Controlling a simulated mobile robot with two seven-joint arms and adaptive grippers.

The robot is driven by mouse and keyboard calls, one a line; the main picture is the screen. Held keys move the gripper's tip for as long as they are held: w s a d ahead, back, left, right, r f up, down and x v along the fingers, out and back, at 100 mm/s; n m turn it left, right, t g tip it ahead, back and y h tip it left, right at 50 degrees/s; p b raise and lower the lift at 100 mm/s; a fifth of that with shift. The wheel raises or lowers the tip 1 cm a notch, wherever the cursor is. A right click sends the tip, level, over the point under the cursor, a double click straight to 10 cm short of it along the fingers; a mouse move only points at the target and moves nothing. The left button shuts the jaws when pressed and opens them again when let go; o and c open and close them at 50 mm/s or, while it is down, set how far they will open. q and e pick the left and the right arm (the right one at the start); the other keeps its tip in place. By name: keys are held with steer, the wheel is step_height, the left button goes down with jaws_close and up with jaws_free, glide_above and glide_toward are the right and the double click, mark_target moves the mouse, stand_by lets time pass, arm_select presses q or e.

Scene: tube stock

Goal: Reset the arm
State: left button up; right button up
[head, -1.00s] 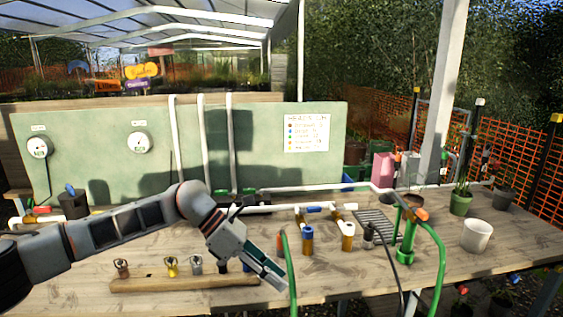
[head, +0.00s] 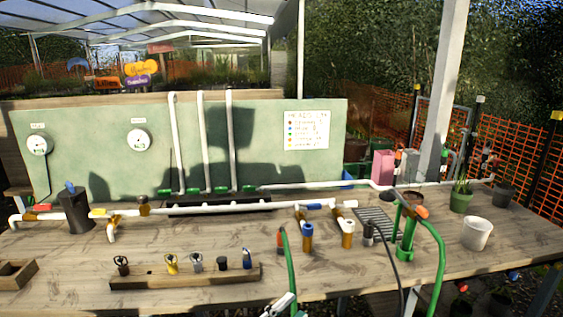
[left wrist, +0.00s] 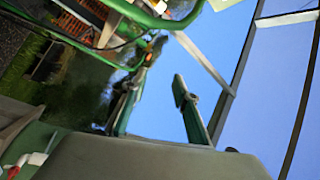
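My left gripper (head: 280,304) shows only as a small pale piece at the bottom edge of the head view, in front of the bench and near the lower end of a green hose (head: 290,275). The rest of that arm is out of the picture. In the left wrist view the left gripper's (left wrist: 158,85) two green-grey fingers stand apart with nothing between them. Sky and roof beams fill much of the view behind them. My right gripper is in neither view.
The wooden bench (head: 215,292) carries a wooden rack (head: 190,279) with several small fittings, a long white pipe (head: 200,209), a dark container (head: 76,212), a green stand (head: 408,238) and a white pot (head: 477,233). A green panel (head: 90,160) stands behind.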

arm_select(q)
steer(key=s+a+f+n+g+y, duration=0.1)
steer(key=s+a+f+n+y, duration=0.5)
steer(key=a+f, duration=0.5)
steer(key=s+a+f+n+g+y, duration=0.2)
steer(key=s+a+f+n+y, duration=0.4)
steer(key=s+a+f+n, duration=0.5)
step_height(320, 180, down, 4)
steer(key=shift+s+r, duration=0.1)
steer(key=shift+s, duration=0.45)
